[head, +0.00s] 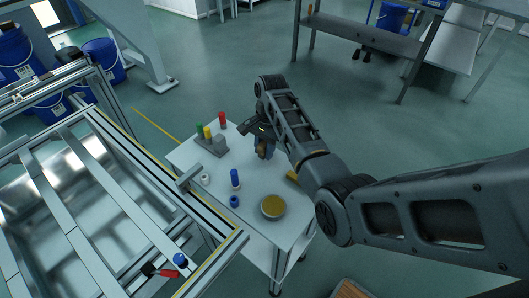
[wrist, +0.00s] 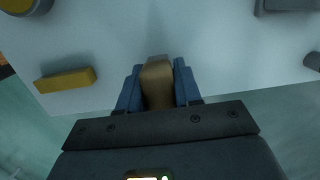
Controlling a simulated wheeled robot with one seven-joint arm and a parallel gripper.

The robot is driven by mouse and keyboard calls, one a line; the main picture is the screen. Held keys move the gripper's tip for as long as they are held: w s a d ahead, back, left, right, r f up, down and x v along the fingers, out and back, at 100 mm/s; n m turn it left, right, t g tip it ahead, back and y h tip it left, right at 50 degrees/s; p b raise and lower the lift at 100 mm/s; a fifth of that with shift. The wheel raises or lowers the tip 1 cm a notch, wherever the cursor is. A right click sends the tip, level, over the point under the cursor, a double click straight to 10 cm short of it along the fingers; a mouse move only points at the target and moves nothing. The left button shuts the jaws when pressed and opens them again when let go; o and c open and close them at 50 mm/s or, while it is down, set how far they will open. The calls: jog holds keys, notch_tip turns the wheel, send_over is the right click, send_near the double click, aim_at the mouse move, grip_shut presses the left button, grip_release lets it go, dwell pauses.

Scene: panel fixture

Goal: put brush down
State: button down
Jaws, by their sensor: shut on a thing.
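My gripper (head: 264,152) is over the right part of the small white table (head: 257,237). In the wrist view its blue fingers (wrist: 157,88) are shut on a tan, block-like piece, the visible part of the brush (wrist: 157,78). The brush lies between both fingers, and its far end is hidden. In the head view the arm and fingers mostly hide it. The white tabletop shows beyond the fingers; I cannot tell whether the brush touches it.
A yellow block (wrist: 65,79) and a round tin with a yellow top (head: 272,206) are on the table. A metal frame (head: 185,185) borders the table's left.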

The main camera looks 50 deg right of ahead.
notch_tip(320, 180, down, 2)
jog(key=shift+f, duration=0.25)
jog(key=shift+s+a+f+b, duration=0.1)
jog(key=shift+s+f+b, duration=0.05)
jog(key=shift+f+b, duration=0.2)
jog(key=c, duration=0.8)
grip_release()
jog(key=shift+s+f, duration=0.1)
jog(key=shift+f, duration=0.2)
jog(key=shift+d+r+p, duration=0.2)
jog(key=shift+r+p, duration=0.1)
jog(key=shift+r, duration=0.3)
jog(key=r, duration=0.4)
jog(key=d+r, duration=0.1)
jog(key=r, duration=0.7)
jog(key=shift+w+d+r, duration=0.25)
jog(key=shift+w+r, duration=0.05)
